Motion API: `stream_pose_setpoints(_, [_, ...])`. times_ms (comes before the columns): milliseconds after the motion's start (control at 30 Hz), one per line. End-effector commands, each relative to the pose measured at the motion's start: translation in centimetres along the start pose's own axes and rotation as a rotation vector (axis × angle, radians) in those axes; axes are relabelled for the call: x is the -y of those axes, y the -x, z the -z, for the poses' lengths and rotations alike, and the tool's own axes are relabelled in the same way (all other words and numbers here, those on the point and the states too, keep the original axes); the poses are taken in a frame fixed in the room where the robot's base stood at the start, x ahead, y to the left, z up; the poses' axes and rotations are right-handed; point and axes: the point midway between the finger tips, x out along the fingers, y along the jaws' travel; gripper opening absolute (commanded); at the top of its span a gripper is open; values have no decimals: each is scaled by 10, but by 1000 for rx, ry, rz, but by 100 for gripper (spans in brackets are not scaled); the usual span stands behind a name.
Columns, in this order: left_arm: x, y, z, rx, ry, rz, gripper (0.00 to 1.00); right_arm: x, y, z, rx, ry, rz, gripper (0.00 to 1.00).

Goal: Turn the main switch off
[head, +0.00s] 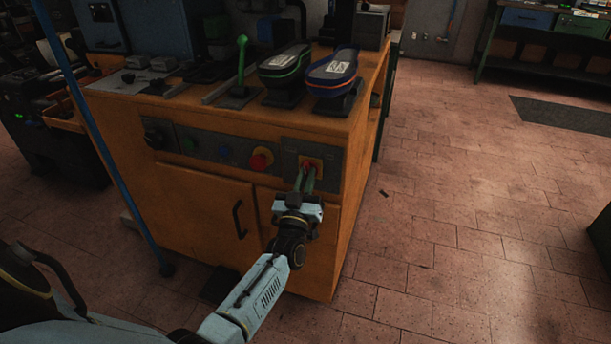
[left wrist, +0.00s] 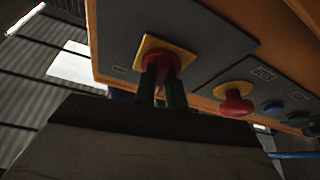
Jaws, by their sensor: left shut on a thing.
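The main switch (head: 308,165) is a red knob on a yellow square plate, at the right end of the orange machine's front panel. The knob's exact angle is hard to tell. My right gripper is not in view.
A red mushroom button (head: 262,158) on yellow sits left of the switch, with blue and green buttons further left. The orange cabinet (head: 200,195) has a door handle. Two shoe-like forms (head: 333,68) and a green lever (head: 242,60) stand on top.

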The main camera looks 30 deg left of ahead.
Motion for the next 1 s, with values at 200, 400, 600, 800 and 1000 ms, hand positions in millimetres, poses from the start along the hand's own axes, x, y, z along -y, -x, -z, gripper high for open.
stream_pose_setpoints(200, [-2, 0, 0, 3, 190, 80, 0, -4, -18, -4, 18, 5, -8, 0])
stream_pose_setpoints(400, [-3, 0, 0, 4, 341, 143, 0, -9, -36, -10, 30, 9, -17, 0])
stream_pose_setpoints(600, [-4, 0, 0, 5, 453, 189, 0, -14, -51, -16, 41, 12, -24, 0])
stream_pose_setpoints(800, [-4, 1, 0, 4, 522, 218, 0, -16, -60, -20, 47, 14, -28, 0])
stream_pose_setpoints(1000, [-4, 1, 0, 4, 550, 229, 0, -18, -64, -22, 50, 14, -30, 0])
